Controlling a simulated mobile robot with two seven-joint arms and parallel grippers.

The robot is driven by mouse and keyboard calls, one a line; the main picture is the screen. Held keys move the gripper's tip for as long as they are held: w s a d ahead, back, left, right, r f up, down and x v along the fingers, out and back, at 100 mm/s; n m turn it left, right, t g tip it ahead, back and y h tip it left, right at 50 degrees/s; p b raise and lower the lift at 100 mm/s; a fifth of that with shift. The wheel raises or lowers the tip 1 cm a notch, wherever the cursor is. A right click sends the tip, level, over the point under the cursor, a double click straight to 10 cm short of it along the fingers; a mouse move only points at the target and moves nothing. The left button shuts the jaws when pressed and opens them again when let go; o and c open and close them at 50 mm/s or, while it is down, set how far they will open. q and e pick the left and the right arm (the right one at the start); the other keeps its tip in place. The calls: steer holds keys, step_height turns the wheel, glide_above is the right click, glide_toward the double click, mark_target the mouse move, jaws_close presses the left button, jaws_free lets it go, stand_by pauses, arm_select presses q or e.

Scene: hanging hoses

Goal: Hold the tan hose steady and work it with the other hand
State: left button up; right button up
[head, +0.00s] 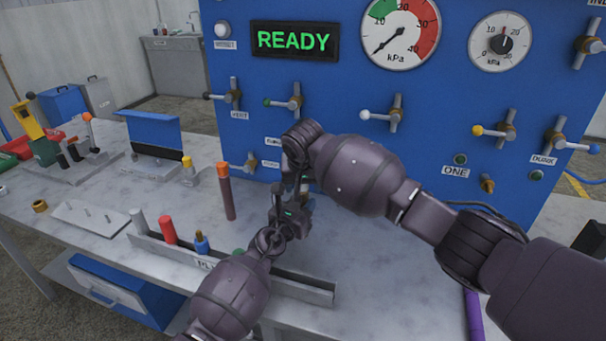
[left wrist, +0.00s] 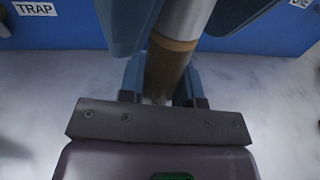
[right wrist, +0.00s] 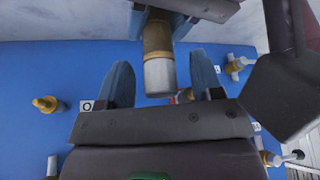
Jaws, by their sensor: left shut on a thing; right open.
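The tan hose is mostly hidden behind my grippers in the head view. In the left wrist view its tan part (left wrist: 168,66) runs between my left fingers, with a grey metal end above. The right wrist view shows the tan band and its pale grey end (right wrist: 160,76). My left gripper (head: 291,208) is shut on the hose. My right gripper (head: 297,168) is just above it, open, with a finger on each side of the grey end. I see gaps beside the end, so the right fingers look apart from it.
The blue panel (head: 350,95) with valves and gauges stands close behind. A grey rack (head: 300,290) with coloured pieces lies in front. A purple hose (head: 473,315) is at lower right.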

steer(key=shift+x, duration=0.75)
steer(key=c, duration=0.9)
steer(key=o, duration=0.9)
steer(key=v, duration=1.3)
steer(key=shift+w+x, duration=0.1)
steer(key=shift+x, duration=3)
steer(key=shift+w+x, duration=0.15)
steer(key=shift+x, duration=2.95)
